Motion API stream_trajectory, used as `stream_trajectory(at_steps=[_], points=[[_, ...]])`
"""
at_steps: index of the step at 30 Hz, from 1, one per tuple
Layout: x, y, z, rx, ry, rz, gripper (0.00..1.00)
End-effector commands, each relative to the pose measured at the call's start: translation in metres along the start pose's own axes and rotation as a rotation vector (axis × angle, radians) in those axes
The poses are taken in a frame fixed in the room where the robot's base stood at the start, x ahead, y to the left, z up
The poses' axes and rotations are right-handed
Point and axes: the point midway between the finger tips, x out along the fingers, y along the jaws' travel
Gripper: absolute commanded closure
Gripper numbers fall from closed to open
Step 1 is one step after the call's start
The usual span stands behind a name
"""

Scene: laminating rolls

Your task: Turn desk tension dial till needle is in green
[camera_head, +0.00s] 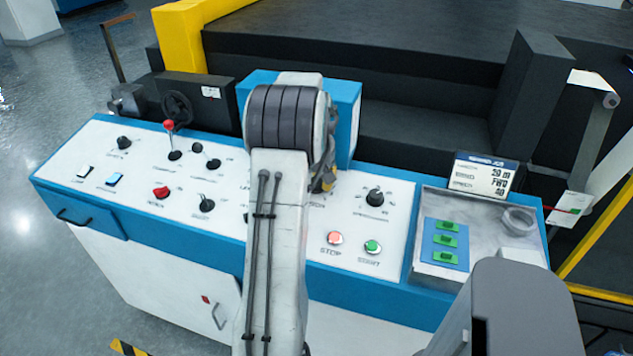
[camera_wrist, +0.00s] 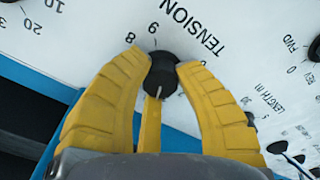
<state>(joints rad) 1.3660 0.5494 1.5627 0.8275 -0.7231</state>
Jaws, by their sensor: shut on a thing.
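The black tension dial (camera_wrist: 163,78) sits on the white desk panel beside the printed word TENSION in the wrist view. Its white pointer mark shows on the knob. The yellow fingers of my gripper (camera_wrist: 163,66) are shut on the dial, one on each side of it. In the head view my gripper (camera_head: 324,184) shows only in part beside the panel, and my arm hides the dial. No needle or green zone can be made out in either view.
The blue-edged desk panel holds a red STOP button (camera_head: 335,238), a green START button (camera_head: 372,247) and another black dial (camera_head: 375,196) to the right. A red-tipped lever (camera_head: 169,126) stands at the left. A metal tray (camera_head: 490,225) lies at the right.

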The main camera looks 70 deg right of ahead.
Motion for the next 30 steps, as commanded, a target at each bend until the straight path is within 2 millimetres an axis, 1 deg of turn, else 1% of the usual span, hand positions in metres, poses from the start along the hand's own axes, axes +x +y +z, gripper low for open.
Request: stream_trajectory(at_steps=[2,3,10,11,18,22,26,30], points=[[0.003,-0.002,0.003,0.001,-0.010,-0.009,1.00],[0.003,-0.002,0.003,0.000,-0.010,-0.009,0.65],[0.002,-0.001,0.002,0.000,-0.005,-0.005,0.44],[0.002,-0.001,0.002,-0.001,-0.005,-0.004,0.43],[0.000,-0.001,0.001,-0.001,-0.002,-0.002,0.43],[-0.007,0.000,0.000,-0.001,0.000,0.000,0.43],[-0.024,0.001,0.000,-0.001,0.002,0.002,0.43],[-0.048,0.001,0.000,-0.001,0.002,0.001,0.43]])
